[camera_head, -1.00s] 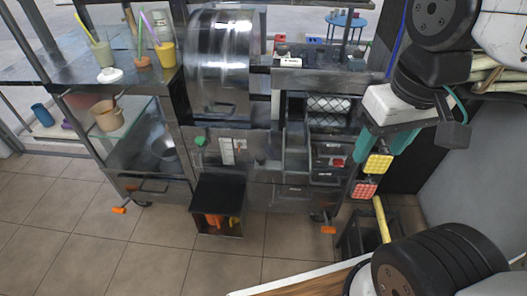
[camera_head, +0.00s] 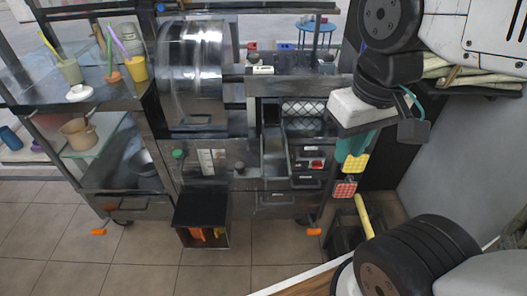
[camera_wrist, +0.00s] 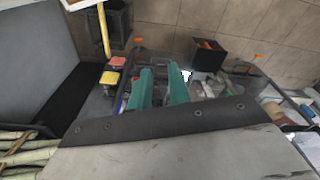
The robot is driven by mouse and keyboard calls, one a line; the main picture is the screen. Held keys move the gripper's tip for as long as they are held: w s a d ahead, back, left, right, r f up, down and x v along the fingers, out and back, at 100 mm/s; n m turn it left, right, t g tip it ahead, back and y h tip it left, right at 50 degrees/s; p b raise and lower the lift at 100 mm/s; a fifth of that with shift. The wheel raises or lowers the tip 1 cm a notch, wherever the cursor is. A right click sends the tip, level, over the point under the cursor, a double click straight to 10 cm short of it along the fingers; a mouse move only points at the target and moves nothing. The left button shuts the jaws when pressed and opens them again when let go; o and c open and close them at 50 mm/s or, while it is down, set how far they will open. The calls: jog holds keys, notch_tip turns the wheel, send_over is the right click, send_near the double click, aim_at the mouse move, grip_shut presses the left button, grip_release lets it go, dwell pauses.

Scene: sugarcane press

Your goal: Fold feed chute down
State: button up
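The sugarcane press cart stands ahead of me in the head view, with a shiny metal drum housing (camera_head: 192,75) over a grey front panel (camera_head: 212,160). A narrow metal channel (camera_head: 274,155) stands right of the panel; it may be the feed chute, but I cannot be sure. My gripper (camera_head: 350,152) hangs at the right side of the cart, apart from the channel. In the wrist view my gripper (camera_wrist: 162,76) shows two teal fingers with a gap between them and nothing held. The chute cannot be made out clearly in the wrist view.
A black open-front box (camera_head: 202,217) with orange things sticks out low on the cart. Cups (camera_head: 135,68) with straws stand on the left shelf. Yellow and red pads (camera_head: 345,189) hang beside my gripper. Cane stalks (camera_head: 470,68) lie at the right. The tiled floor (camera_head: 150,270) in front is clear.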

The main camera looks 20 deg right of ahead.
jog(key=w+a, duration=0.1)
jog(key=w, duration=0.1)
jog(key=w+a+f+g, duration=0.1)
jog(key=w, duration=0.2)
jog(key=w+a+n+g, duration=0.1)
jog(key=w+a, duration=0.1)
jog(key=shift+w+f, duration=0.15)
jog(key=shift+f, duration=0.25)
grip_shut()
jog(key=m, duration=0.5)
send_over(239, 165)
jog(key=w, duration=0.1)
notch_tip(239, 165, down, 3)
jog(key=f, duration=1.3)
jog(key=shift+s+f, duration=0.25)
jog(key=shift+s, duration=0.1)
